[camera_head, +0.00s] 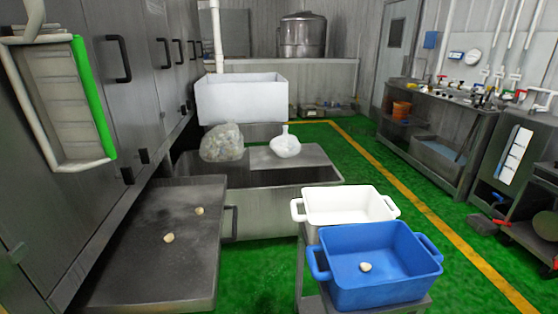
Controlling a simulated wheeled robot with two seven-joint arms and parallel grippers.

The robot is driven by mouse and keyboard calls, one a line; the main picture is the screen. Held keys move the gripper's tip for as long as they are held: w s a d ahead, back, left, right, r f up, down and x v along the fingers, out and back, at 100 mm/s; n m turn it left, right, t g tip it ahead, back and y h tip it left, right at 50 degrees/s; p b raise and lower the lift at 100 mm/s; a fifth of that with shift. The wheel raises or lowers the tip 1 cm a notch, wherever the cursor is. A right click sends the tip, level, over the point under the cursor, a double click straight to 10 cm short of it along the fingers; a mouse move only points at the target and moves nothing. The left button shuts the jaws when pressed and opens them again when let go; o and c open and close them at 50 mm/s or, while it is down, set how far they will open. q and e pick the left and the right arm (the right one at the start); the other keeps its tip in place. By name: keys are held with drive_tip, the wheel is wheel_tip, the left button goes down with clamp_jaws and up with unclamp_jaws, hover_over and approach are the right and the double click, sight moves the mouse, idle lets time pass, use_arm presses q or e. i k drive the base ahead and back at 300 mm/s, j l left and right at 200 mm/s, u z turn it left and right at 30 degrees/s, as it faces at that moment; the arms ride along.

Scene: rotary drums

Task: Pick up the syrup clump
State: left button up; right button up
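A small beige clump (168,238) lies on the dark metal tray (120,285) at the lower left. A second beige clump (199,211) lies farther back on the same tray, near its right side. A third, similar clump (365,267) lies on the floor of the blue bin (385,295) at the lower right. I cannot tell from looks alone that these are syrup. Neither of my grippers shows in the head view.
A white bin (345,203) stands behind the blue one. Behind the tray is a metal trough (270,212), with a clear bag (222,143) and a white bag (285,143) above it. Steel cabinets (130,100) wall the left. Green floor (265,275) is open between tray and bins.

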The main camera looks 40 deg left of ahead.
sight(169, 237)
drive_tip(key=u, duration=2.2)
